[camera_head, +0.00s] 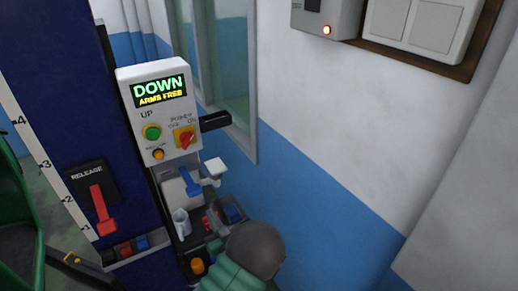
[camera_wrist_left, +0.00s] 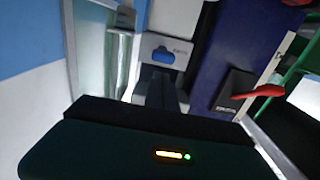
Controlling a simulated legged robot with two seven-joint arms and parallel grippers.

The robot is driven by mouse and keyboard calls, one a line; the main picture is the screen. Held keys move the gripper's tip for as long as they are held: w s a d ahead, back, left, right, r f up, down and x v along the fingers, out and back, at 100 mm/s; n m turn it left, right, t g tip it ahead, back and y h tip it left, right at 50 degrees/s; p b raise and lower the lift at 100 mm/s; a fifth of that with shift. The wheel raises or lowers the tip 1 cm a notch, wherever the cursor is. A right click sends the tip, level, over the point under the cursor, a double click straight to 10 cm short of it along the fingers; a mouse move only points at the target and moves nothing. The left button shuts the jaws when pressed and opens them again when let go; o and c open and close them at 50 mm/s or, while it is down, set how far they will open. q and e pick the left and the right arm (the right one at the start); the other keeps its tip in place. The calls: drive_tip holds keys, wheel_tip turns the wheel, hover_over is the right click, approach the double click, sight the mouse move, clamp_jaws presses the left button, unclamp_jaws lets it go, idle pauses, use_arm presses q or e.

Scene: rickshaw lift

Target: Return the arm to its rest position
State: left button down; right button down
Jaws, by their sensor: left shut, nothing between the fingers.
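My left arm comes in at the bottom middle of the head view, with a dark rounded joint and a green link. My left gripper (camera_head: 213,222) is partly hidden at a small shelf with loose items below the control box (camera_head: 158,108). In the left wrist view the gripper (camera_wrist_left: 160,85) is shut and empty, pointing toward a white panel with a blue part. The control box display reads DOWN and ARMS FREE. It has a green button (camera_head: 152,132), a red switch (camera_head: 185,138) and an orange button (camera_head: 158,155). My right gripper is not in view.
A dark blue column (camera_head: 78,125) carries a numbered scale and a red release lever (camera_head: 103,202). Part of a green frame (camera_head: 18,215) stands at the left. A window and a white and blue wall (camera_head: 330,160) are close on the right. A wall box (camera_head: 325,15) hangs above.

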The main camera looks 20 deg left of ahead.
use_arm(q)
drive_tip(key=s+d+f+m+g+h, duration=0.2)
drive_tip(key=d+f+m+g+h, duration=0.15)
drive_tip(key=d+h, duration=0.65)
drive_tip(key=s+d+m+g+h, duration=0.1)
drive_tip(key=s+m+g, duration=0.1)
drive_tip(key=s, duration=0.7)
drive_tip(key=s+d+r+m+g+h, duration=0.1)
drive_tip(key=s+m+g+h, duration=0.1)
drive_tip(key=s, duration=0.8)
drive_tip(key=shift+d+r+m+g+b, duration=0.25)
drive_tip(key=shift+m+g+b, duration=0.2)
drive_tip(key=shift+m+g, duration=0.5)
drive_tip(key=shift+s+a, duration=0.1)
